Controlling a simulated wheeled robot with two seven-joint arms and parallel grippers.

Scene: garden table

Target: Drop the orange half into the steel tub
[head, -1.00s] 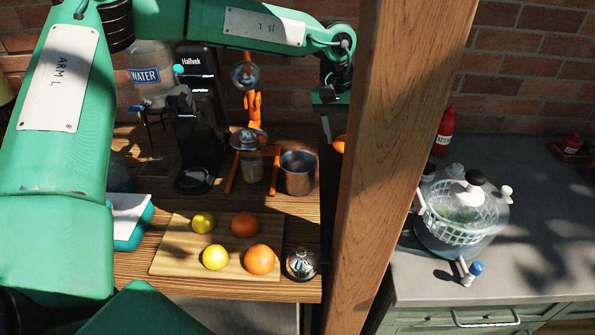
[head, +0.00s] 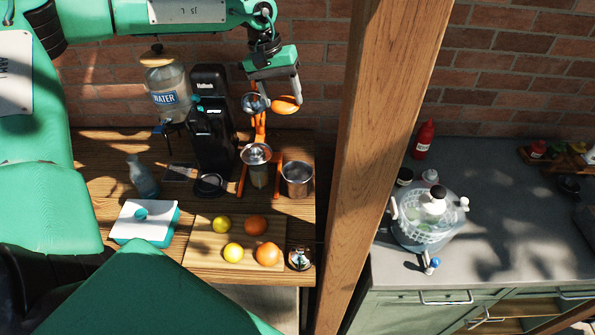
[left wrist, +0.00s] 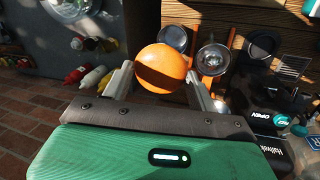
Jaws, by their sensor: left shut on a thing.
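My left gripper (head: 284,97) is shut on the orange half (head: 287,106) and holds it in the air, in front of the brick wall in the head view. The left wrist view also shows the orange half (left wrist: 161,66) between the two fingers. The steel tub (head: 297,178), an open metal pot, stands on the wooden table, well below the gripper in the head picture. It appears in the left wrist view (left wrist: 174,38), partly behind the orange half. My right gripper is not in view.
An orange-framed juicer press (head: 257,155) stands just left of the tub. A black coffee machine (head: 211,125) and a water jar (head: 166,90) are further left. A cutting board (head: 195,250) holds whole citrus fruits. A wooden post (head: 370,170) rises close on the right.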

